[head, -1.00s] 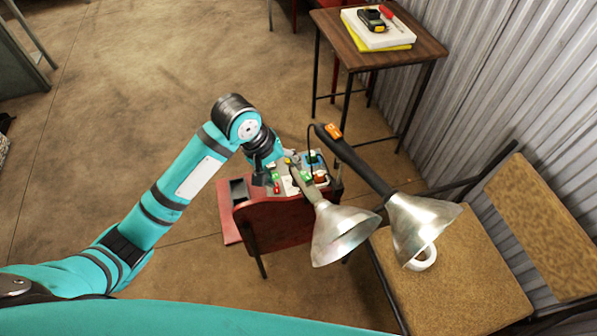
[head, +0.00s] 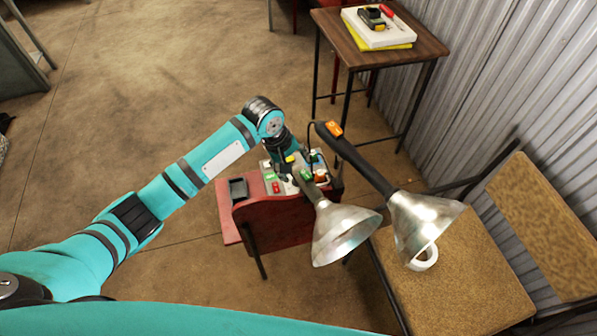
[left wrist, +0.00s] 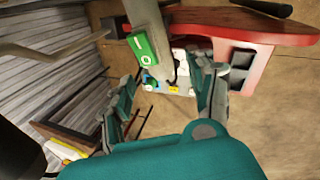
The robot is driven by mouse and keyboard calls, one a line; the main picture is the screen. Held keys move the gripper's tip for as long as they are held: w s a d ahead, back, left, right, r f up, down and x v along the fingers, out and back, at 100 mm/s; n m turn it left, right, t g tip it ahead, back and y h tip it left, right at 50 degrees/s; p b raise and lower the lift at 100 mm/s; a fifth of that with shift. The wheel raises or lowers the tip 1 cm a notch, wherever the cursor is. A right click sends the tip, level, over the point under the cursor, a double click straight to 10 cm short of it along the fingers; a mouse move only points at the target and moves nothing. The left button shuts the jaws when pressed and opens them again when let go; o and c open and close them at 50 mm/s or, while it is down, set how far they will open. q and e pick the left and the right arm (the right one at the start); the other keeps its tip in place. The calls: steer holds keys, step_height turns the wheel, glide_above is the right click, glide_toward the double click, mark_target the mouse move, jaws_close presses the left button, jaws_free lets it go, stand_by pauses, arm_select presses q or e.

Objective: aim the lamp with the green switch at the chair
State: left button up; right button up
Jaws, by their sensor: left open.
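The lamp with the green switch (head: 307,175) has a grey arm and a silver shade (head: 340,235), whose mouth faces down, left of the chair (head: 455,290). The chair has a tan seat and backrest. My left gripper (head: 290,172) is at the upper end of this lamp's arm, its fingertips partly hidden in the head view. In the left wrist view, the open fingers (left wrist: 166,98) are on either side of the grey lamp arm (left wrist: 150,18) with its green switch (left wrist: 145,48); I cannot tell whether they touch it. My right gripper is not in view.
A second lamp, dark-armed with an orange switch (head: 334,129), stands close on the right, its shade (head: 422,225) over the chair. A white ring-shaped thing (head: 426,259) shows below it. A wooden table (head: 425,45) stands behind.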

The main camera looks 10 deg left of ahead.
mark_target(298, 171)
arm_select(q)
steer(key=x, duration=0.5)
jaws_close()
stand_by(0.3)
